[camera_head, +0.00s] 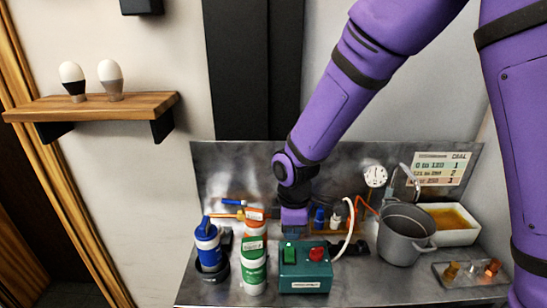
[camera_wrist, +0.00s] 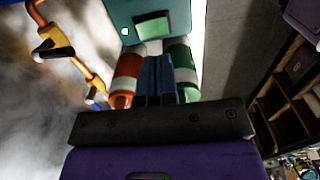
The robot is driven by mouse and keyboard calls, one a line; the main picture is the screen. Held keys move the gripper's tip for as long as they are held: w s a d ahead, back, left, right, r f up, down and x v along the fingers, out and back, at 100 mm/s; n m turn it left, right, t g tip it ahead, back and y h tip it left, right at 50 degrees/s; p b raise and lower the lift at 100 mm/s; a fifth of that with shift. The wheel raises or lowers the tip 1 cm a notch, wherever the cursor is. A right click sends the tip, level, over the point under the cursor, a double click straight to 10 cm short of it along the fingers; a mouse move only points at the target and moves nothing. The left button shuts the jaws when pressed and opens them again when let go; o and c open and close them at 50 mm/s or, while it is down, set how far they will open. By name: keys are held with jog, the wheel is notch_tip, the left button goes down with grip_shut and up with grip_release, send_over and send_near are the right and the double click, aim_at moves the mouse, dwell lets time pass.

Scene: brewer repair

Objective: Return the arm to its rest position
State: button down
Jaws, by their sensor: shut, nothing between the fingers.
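My purple arm (camera_head: 345,100) reaches down from the upper right in the head view. Its dark wrist and purple hand (camera_head: 295,215) are low over the bench, just behind a green box with a green and a red button (camera_head: 305,275). My gripper (camera_wrist: 157,65) is shut and empty in the wrist view. Its fingers point toward the teal box face (camera_wrist: 150,20), between an orange-and-white bottle (camera_wrist: 125,78) and a green-and-white bottle (camera_wrist: 182,65).
On the metal bench (camera_head: 350,295), a blue-and-white canister (camera_head: 208,245) and a green-labelled bottle (camera_head: 254,268) stand left of the box. A grey pot (camera_head: 403,235), white tray (camera_head: 450,226) and gauge (camera_head: 376,176) are at the right. A wooden shelf (camera_head: 135,105) holds two bulbs.

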jog(key=s+d+r+m+t, duration=0.35)
jog(key=d+r+m, duration=0.45)
jog(key=d+r, duration=0.8)
jog(key=s+d+r+m+t, duration=0.1)
jog(key=s+d+r+m, duration=0.3)
jog(key=s, duration=0.3)
jog(key=s+d+r+m, duration=0.4)
jog(key=s+r+m, duration=0.1)
jog(key=s, duration=0.3)
jog(key=shift+d+r+t, duration=0.2)
jog(key=shift+r+t, duration=0.15)
jog(key=shift+r, duration=0.5)
